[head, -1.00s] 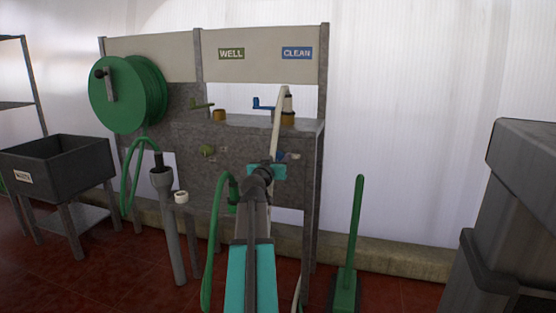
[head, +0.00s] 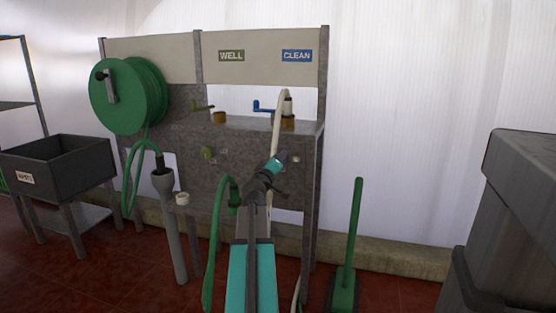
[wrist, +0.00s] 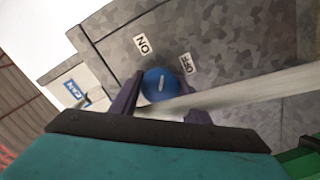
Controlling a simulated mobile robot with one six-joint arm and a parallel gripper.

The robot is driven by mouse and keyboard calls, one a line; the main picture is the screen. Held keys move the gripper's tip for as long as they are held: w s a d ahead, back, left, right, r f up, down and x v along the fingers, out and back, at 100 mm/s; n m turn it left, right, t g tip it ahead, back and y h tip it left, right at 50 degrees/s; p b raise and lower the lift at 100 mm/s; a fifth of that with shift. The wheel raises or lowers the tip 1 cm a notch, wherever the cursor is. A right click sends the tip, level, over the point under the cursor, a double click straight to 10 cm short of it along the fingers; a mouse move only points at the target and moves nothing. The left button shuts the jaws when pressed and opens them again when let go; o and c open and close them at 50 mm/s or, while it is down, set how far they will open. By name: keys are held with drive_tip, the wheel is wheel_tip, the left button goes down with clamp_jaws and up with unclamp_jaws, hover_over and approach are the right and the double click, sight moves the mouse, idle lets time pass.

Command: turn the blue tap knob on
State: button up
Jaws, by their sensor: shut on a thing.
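The blue tap knob (wrist: 160,85) shows in the wrist view, round, with a short white mark on its face. A white ON label (wrist: 142,43) is above and left of it, and a white OFF label (wrist: 186,63) above and right. The mark points up, between the two labels. My gripper (wrist: 161,82) has its purple fingers on both sides of the knob and is shut on it. In the head view my gripper (head: 279,159) is at the grey panel, tilted, and hides the knob.
A pale hose (head: 278,110) hangs close to my gripper and crosses the wrist view just beside the knob. A blue lever tap (head: 264,106) is above, under the CLEAN sign (head: 297,56). A green hose (head: 217,230) hangs left of my arm. A green-handled tool (head: 354,230) stands right.

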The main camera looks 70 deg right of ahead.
drive_tip(key=n+p, duration=0.2)
drive_tip(key=n, duration=0.4)
drive_tip(key=shift+r+p, duration=0.15)
drive_tip(key=shift+p, duration=0.25)
drive_tip(key=o, duration=1)
drive_tip(key=a, duration=0.6)
drive_tip(key=a+b, duration=0.1)
drive_tip(key=a, duration=0.1)
drive_tip(key=shift+s+a+f, duration=0.25)
drive_tip(key=shift+s+a, duration=0.05)
drive_tip(key=shift+a, duration=0.1)
